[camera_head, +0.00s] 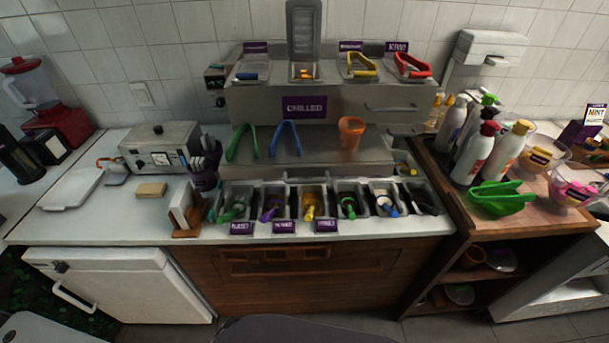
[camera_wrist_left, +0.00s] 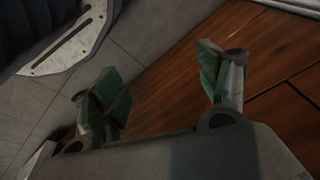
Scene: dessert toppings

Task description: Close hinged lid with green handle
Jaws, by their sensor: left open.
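A grey lid (camera_head: 304,28) stands open and upright at the back of the chilled unit (camera_head: 260,105), above an uncovered compartment with orange contents. I cannot make out a green handle on it. In the wrist view my left gripper (camera_wrist_left: 165,92) is open and empty, its green-padded fingers spread wide. Brown wood panelling and grey floor tiles show behind the fingers. Neither gripper shows in the head view, and the lid is not in the wrist view.
Yellow tongs (camera_head: 361,66) and red tongs (camera_head: 411,65) lie on top of the unit. Green tongs (camera_head: 241,143), blue tongs (camera_head: 285,138) and an orange cup (camera_head: 351,132) stand lower. Several topping bins line the counter front. Bottles (camera_head: 474,152) crowd the right counter.

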